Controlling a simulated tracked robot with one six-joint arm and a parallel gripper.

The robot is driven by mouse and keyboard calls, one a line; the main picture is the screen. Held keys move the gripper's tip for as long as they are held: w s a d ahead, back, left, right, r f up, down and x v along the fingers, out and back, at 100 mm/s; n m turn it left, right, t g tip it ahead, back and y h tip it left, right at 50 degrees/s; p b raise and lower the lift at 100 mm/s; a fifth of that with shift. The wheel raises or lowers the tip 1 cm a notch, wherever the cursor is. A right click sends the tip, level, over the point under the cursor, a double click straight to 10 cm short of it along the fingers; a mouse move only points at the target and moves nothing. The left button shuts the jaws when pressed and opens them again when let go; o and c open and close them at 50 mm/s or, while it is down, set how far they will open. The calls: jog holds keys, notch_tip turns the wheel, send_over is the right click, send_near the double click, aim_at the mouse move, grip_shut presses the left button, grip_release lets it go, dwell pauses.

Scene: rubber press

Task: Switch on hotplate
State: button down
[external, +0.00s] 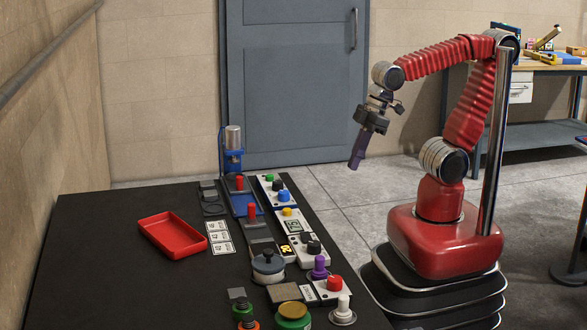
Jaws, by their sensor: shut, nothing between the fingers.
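My gripper (357,163) has dark purple fingers that are shut and empty. It points down in the air, to the right of and above the black table's far right edge. It touches nothing. Control panels stand in a row along the table's right side. A nearer panel has a red knob (334,283) beside a flat grey plate (285,292). I cannot tell for certain which unit is the hotplate, or any switch state.
A red tray (172,236) lies on the table (110,260), with white cards (219,237) to its right. A blue press with a metal cylinder (233,140) stands at the far end. A grey pot (267,266) and a purple knob (319,267) stand nearer. The table's left side is clear.

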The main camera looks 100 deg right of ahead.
jog(key=w+a+r+n+g+y, duration=0.1)
jog(key=w+a+r+n+g, duration=0.1)
jog(key=w+a+n, duration=0.5)
jog(key=w+a+r+n+g+y, duration=0.1)
jog(key=w+a+r+n+g, duration=0.1)
jog(key=w+a+n, duration=0.4)
jog(key=shift+w+a+r+n, duration=0.35)
jog(key=shift+w+n, duration=1.85)
jog(key=shift+w, duration=1.1)
jog(key=shift+f, duration=0.1)
